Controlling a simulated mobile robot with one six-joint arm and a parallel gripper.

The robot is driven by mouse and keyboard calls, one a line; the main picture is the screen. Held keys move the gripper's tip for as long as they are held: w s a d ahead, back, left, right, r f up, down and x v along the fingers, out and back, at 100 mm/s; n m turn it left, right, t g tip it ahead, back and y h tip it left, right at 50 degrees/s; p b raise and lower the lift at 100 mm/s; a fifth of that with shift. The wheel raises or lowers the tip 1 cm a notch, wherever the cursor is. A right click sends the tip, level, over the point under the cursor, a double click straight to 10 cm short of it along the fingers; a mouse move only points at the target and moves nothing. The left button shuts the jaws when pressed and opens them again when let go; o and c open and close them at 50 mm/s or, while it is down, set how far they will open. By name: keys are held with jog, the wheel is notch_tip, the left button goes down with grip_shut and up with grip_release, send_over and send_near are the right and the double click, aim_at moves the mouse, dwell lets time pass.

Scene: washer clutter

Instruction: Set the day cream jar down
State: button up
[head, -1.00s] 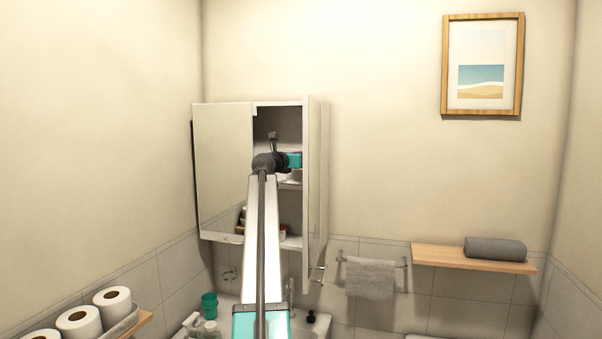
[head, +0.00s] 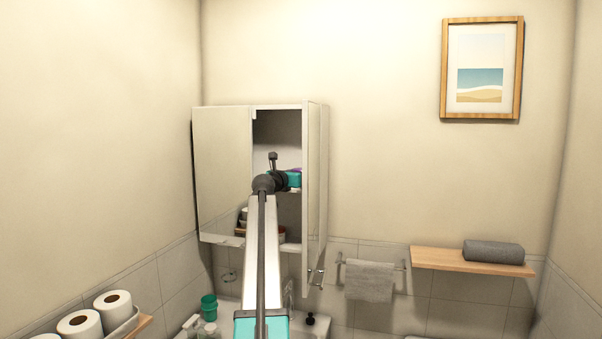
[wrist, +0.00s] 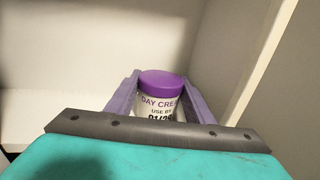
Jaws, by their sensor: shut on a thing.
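The day cream jar (wrist: 157,104) is white with a purple lid and dark print, and it stands upright between the two purple fingers in the wrist view. My gripper (wrist: 160,84) is shut on it. A white shelf surface shows to the left of the jar, but the jar's base is hidden behind the gripper body, so I cannot tell if it touches the shelf. In the head view my gripper (head: 290,177) is inside the open section of the mirror cabinet (head: 222,170), near the middle shelf. My arm mostly hides the jar there.
The open cabinet door (head: 315,200) stands close on the right of my gripper. Several items (head: 243,222) sit on the bottom shelf, partly behind my arm. A teal cup (head: 209,307) stands below at the basin. The shelf beside the jar looks clear in the wrist view.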

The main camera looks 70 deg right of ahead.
dwell(0.3)
jog(key=o, duration=1.1)
jog(key=shift+f, duration=0.1)
jog(key=w+a+b, duration=0.1)
jog(key=a+b, duration=0.2)
jog(key=a, duration=0.9)
jog(key=shift+w+b, duration=0.35)
jog(key=shift+b, duration=0.05)
